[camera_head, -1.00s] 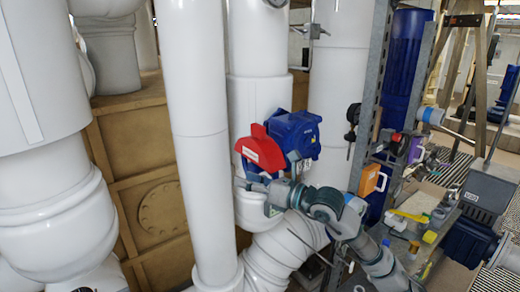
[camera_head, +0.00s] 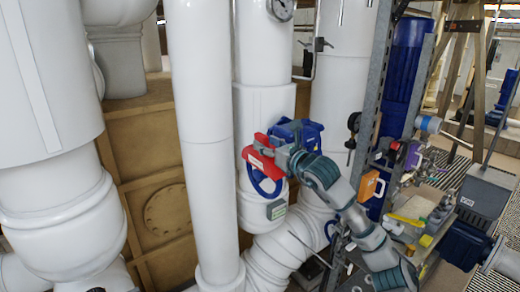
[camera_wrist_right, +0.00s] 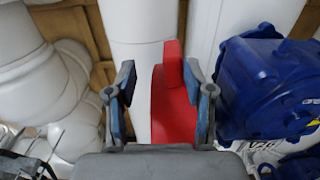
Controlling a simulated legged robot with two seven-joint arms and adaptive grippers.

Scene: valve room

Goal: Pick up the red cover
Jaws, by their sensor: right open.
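The red cover (camera_head: 264,168) is at the blue valve body (camera_head: 306,130) beside the white pipes, partly hidden in the head view by my right gripper (camera_head: 272,150). A blue ring-shaped handwheel (camera_head: 256,184) shows just below the cover. In the right wrist view the red cover (camera_wrist_right: 172,105) stands between the two spread fingers of my right gripper (camera_wrist_right: 164,82), closer to the right finger. A gap shows between the left finger and the cover. I cannot tell whether the right finger touches it. The blue valve body (camera_wrist_right: 265,85) is to the right. My left gripper is not in view.
A thick white vertical pipe (camera_head: 203,120) stands left of the cover. A grey metal upright (camera_head: 372,95) stands to the right. A cluttered bench with an orange-handled item (camera_head: 369,186) and a yellow item (camera_head: 405,219) lies at the lower right.

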